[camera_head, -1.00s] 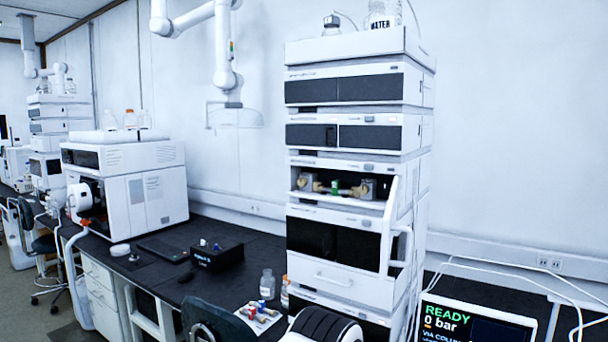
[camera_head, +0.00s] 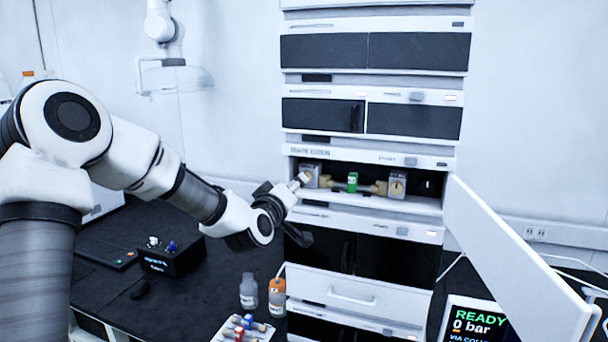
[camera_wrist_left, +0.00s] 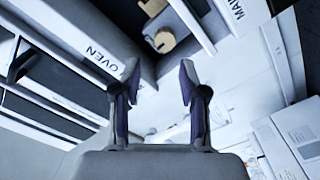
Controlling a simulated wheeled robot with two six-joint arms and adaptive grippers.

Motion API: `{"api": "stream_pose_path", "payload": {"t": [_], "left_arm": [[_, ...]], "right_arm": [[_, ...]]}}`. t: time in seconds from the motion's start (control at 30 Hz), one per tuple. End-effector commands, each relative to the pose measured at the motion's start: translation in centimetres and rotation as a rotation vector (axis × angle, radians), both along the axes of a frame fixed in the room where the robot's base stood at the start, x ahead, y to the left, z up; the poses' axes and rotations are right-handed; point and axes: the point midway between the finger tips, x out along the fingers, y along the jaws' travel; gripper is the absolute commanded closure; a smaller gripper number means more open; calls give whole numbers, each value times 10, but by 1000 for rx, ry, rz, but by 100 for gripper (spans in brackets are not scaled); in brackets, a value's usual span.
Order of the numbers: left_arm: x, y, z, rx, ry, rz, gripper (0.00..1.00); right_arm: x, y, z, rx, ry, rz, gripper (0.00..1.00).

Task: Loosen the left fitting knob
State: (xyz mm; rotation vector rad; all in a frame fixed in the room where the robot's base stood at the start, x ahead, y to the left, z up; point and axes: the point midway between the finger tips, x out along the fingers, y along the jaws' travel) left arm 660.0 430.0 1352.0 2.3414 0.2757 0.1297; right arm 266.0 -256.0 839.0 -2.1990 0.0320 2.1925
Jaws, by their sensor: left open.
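The left fitting knob (camera_head: 325,182) is tan and sits beside the left grey block (camera_head: 311,170) in the open compartment. A green-labelled column (camera_head: 352,182) lies between it and the right tan knob (camera_head: 380,187), beside the right grey block (camera_head: 397,185). My left gripper (camera_head: 300,206) is just left of and in front of the compartment, apart from the knob. In the left wrist view my left gripper (camera_wrist_left: 159,72) is open and empty. My right gripper is not in view.
The white instrument stack (camera_head: 370,148) surrounds the compartment. Its door (camera_head: 520,265) stands swung open to the right. Two bottles (camera_head: 248,290) (camera_head: 277,297), a tray with small parts (camera_head: 262,330) and a black box (camera_head: 172,255) are on the dark bench below.

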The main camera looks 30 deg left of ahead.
Motion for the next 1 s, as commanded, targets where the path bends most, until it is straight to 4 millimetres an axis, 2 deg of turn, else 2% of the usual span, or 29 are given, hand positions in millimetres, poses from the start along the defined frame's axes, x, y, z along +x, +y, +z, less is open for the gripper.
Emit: {"api": "stream_pose_path", "payload": {"t": [0.2,0.33,0.43,0.63,0.67,0.7,0.77,0.8,1.0], "left_arm": [[41,8,2,6,7,-1,57],[60,13,1,4,8,-2,57],[67,14,-1,5,7,-3,57],[68,15,-3,3,7,-3,57],[68,15,-3,3,7,-3,61],[68,15,-3,3,7,-3,75],[68,15,-3,3,7,-3,96],[68,15,-3,3,7,-3,100],[68,15,-3,1,6,-3,100]], "right_arm": [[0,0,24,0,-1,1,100],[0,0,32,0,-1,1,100],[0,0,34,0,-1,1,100],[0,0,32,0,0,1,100],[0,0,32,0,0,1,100],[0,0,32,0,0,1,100],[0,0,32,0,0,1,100],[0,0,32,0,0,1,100],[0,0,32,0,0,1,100]]}}
